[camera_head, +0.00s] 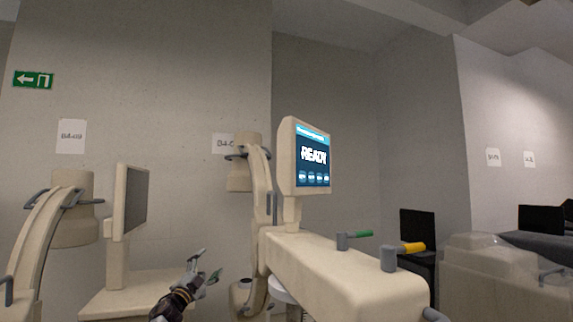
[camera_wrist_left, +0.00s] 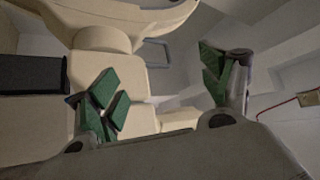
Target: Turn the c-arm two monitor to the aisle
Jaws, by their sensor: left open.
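Two beige C-arm units each carry a monitor, and no label shows which is number two. The right monitor (camera_head: 306,158) has a lit blue screen reading READY and faces right. The left monitor (camera_head: 132,202) has a dark screen, also turned right and seen nearly edge-on. My left gripper (camera_head: 208,265) is open and empty, low between the two units and apart from both monitors. Its green-padded fingers show spread in the left wrist view (camera_wrist_left: 162,88), with beige equipment beyond them and a dark panel (camera_wrist_left: 32,73) at left. My right gripper is out of view.
Curved C-arms (camera_head: 40,240) stand near the grey wall.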

